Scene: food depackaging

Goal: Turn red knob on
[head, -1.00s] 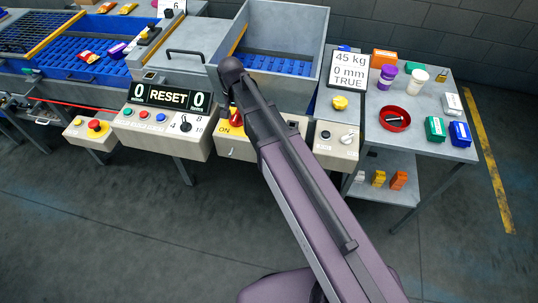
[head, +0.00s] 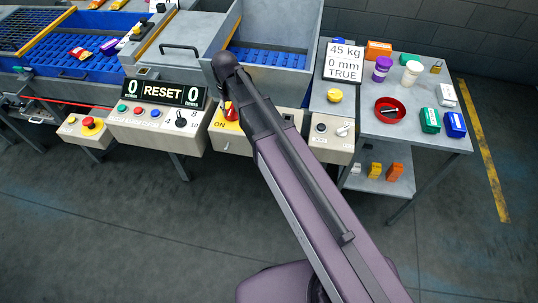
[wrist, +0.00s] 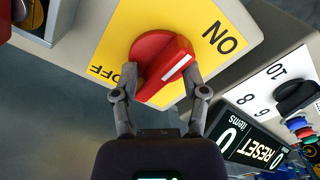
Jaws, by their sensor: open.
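The red knob (wrist: 163,66) sits on a yellow plate (wrist: 112,42) marked ON and OFF in the wrist view. Its white pointer line lies between the two words, aimed to the upper right, nearer the ON side. My gripper (wrist: 162,84) is open, with one finger on each side of the knob's raised bar; I cannot tell whether the fingers touch it. In the head view, a small part of the red knob (head: 231,111) shows beside ON, and my arm hides most of the plate and the gripper.
A control box with a RESET display (head: 163,94) and a black dial (head: 181,122) stands left of the knob. A box with a white switch (head: 343,130) is at the right. A table with a red bowl (head: 390,110) and bottles is further right.

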